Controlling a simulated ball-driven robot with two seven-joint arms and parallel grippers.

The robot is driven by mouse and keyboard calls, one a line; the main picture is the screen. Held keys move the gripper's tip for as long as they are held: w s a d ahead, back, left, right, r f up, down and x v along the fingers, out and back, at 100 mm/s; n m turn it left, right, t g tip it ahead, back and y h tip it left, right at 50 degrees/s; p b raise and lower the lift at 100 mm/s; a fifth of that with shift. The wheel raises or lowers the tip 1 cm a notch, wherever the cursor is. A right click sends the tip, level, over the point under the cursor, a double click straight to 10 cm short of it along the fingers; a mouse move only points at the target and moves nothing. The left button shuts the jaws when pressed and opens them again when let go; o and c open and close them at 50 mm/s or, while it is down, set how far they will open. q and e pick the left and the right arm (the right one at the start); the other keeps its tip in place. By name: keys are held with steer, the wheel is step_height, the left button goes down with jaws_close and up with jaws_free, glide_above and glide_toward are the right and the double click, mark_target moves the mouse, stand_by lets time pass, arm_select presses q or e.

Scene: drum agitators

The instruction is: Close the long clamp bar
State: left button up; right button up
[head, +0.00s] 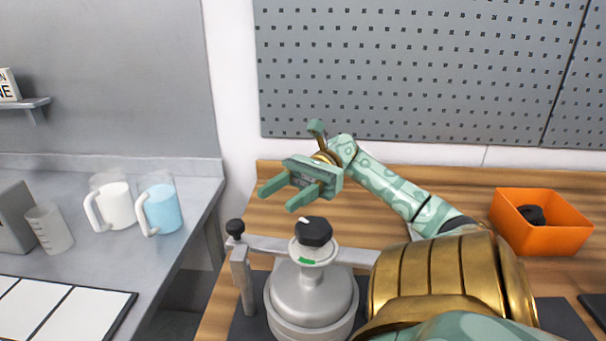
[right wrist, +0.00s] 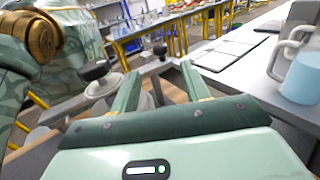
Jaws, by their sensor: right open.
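The long grey clamp bar (head: 350,255) runs from near a left post (head: 243,280) past the silver drum agitator (head: 310,295) and goes out of sight behind my right arm. A black knob (head: 236,228) tops its left end. The agitator has a black dial (head: 313,232) on a pale disc with a green mark. My right gripper (head: 279,198) is open and empty, behind and above the bar, apart from it. In the right wrist view, the bar (right wrist: 150,68) and its end knob (right wrist: 160,48) show beyond the open fingers (right wrist: 162,88). My left gripper is out of view.
An orange bin (head: 540,235) with a dark item stands at the right of the wooden bench (head: 275,175). A white mug (head: 115,207), a blue mug (head: 163,210) and a clear beaker (head: 48,228) stand on the grey counter at left. A pegboard (head: 420,70) backs the bench.

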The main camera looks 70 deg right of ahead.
steer(key=v, duration=0.7)
steer(key=shift+b, duration=0.45)
